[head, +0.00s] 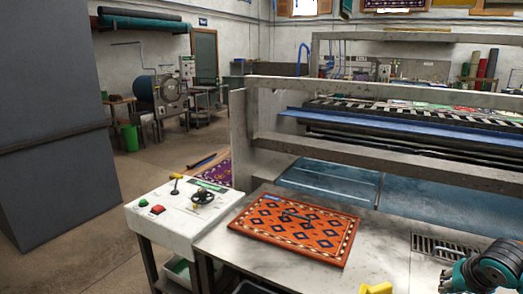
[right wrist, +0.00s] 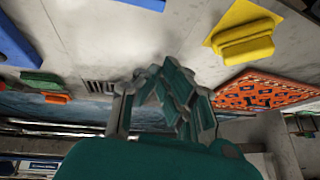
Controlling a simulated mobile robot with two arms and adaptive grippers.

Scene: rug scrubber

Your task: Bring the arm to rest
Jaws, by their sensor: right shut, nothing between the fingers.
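My right arm (head: 490,268) shows at the lower right corner of the head view, over the steel table's right end. In the right wrist view my right gripper (right wrist: 172,80) has teal and grey fingers that are shut with nothing between them. It is above the tabletop and apart from the things on it. My left gripper is in neither view.
An orange patterned rug (head: 295,229) lies flat on the steel table (head: 235,262), beside a white control panel (head: 170,215). A yellow block-like tool (right wrist: 245,42) and a green one (right wrist: 42,80) lie near the drain grate (head: 445,247). A scrubbing machine (head: 400,165) stands behind.

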